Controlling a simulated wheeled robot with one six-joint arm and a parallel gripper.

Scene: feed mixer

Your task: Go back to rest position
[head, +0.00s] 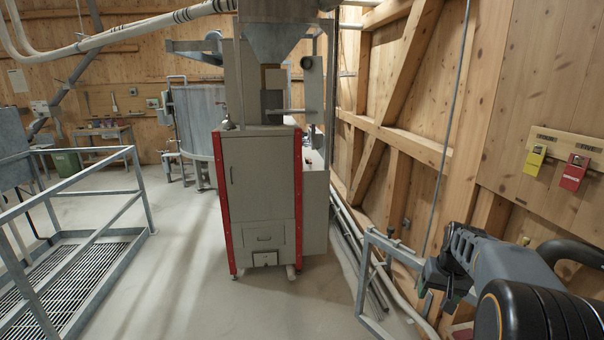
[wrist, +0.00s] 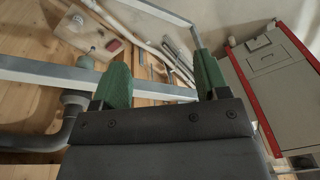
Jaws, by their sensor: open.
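My gripper (wrist: 160,62) shows its two green fingers spread apart in the wrist view, with nothing held between them. In the head view my gripper (head: 432,283) is at the lower right, at the end of my grey and black arm, pointing left. It is in front of the wooden wall and close to a grey metal frame (head: 366,275). I cannot tell whether it touches the frame.
The beige and red machine cabinet (head: 262,190) stands mid-view. Yellow (head: 535,158) and red (head: 573,171) tags hang on the right wall. A railing (head: 75,205) encloses a grating at left. Pipes (head: 350,225) run along the right wall. Floor (head: 180,260) between railing and cabinet is clear.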

